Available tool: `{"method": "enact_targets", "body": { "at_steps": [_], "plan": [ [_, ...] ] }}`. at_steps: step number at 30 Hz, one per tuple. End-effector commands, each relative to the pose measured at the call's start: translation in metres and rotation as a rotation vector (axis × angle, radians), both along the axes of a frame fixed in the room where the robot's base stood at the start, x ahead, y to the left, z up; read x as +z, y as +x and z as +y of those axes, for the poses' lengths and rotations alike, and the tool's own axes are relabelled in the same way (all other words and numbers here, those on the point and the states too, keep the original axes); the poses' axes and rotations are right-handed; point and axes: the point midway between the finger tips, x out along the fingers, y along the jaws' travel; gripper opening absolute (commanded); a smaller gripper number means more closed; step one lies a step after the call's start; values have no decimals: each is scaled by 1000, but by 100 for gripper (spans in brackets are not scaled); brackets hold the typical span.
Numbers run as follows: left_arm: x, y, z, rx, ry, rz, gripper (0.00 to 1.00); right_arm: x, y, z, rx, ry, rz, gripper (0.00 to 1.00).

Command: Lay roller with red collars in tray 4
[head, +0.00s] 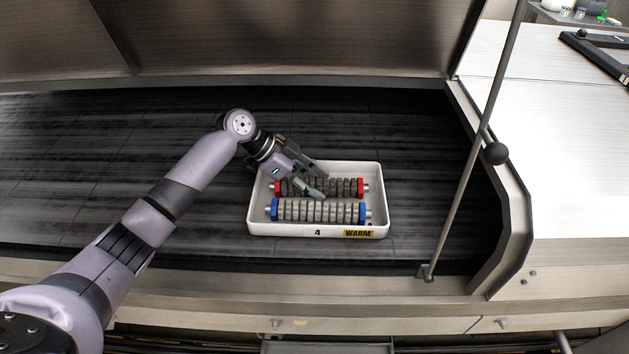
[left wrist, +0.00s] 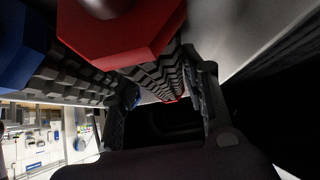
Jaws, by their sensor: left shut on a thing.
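The roller with red collars (head: 342,187) is in tray 4 (head: 290,229), a white tray marked "4" and "WARM". It lies along the back side of the tray, behind a roller with blue collars (head: 315,211). My left gripper (head: 318,184) reaches into the tray from the left and is shut on the red-collared roller near its middle. In the left wrist view a red collar (left wrist: 120,40) and the dark ribbed body run between the fingers. Whether the roller touches the tray floor cannot be told. My right gripper is out of view.
The tray stands on a dark slatted surface (head: 100,190) under a metal hood (head: 280,40). The dark surface left of my arm is clear.

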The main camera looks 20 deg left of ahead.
Motion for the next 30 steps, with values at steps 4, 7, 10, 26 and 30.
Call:
{"method": "enact_targets", "body": {
  "at_steps": [4,7,10,26,30],
  "plan": [
    [-3,0,0,0,-2,-2,0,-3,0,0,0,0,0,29],
    [-3,0,0,0,0,0,47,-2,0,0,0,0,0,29],
    [-2,0,0,0,0,0,50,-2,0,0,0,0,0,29],
    [26,-6,28,3,1,-4,50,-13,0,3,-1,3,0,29],
    [48,-13,49,3,1,-4,50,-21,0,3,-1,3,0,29]
  ]
}}
